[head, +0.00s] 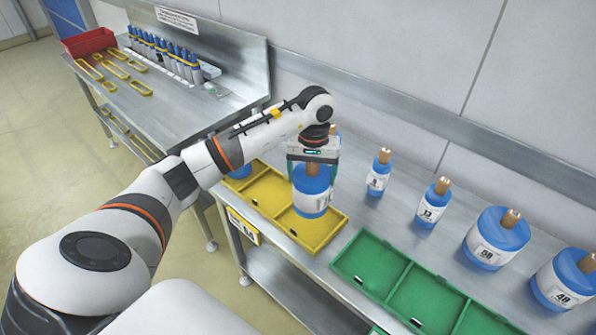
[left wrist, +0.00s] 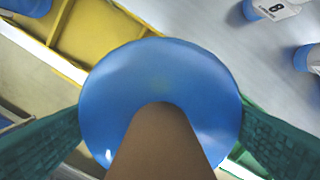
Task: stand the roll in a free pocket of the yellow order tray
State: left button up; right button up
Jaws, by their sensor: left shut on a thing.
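The roll (head: 311,202) is a blue cylinder with a white label and a brown core sticking up. My left gripper (head: 313,162) is shut on it from above, and the roll is upright. In the left wrist view the roll (left wrist: 160,75) lies between the two green fingers. In the head view it overlaps the right-hand pocket of the yellow order tray (head: 332,222); the gap beneath it is hard to judge. The tray's middle pocket looks empty, and a blue roll (head: 240,171) stands in its left pocket, partly hidden by my arm. My right gripper is not in view.
A green tray (head: 372,236) with empty pockets lies right of the yellow one. Several blue rolls, such as the one marked 13 (head: 434,203), stand along the bench back. A side bench (head: 170,110) holds blue bottles, yellow frames and a red bin (head: 88,42).

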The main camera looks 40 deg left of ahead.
pick_arm(q)
notch_tip(320, 180, down, 2)
jog(key=shift+f, duration=0.1)
jog(key=shift+w+f, duration=0.1)
jog(key=shift+f, duration=0.2)
notch_tip(320, 180, down, 3)
jog(key=shift+f+p, duration=0.2)
jog(key=shift+p, duration=0.6)
jog(key=shift+f, duration=0.25)
jog(key=o, duration=1.9)
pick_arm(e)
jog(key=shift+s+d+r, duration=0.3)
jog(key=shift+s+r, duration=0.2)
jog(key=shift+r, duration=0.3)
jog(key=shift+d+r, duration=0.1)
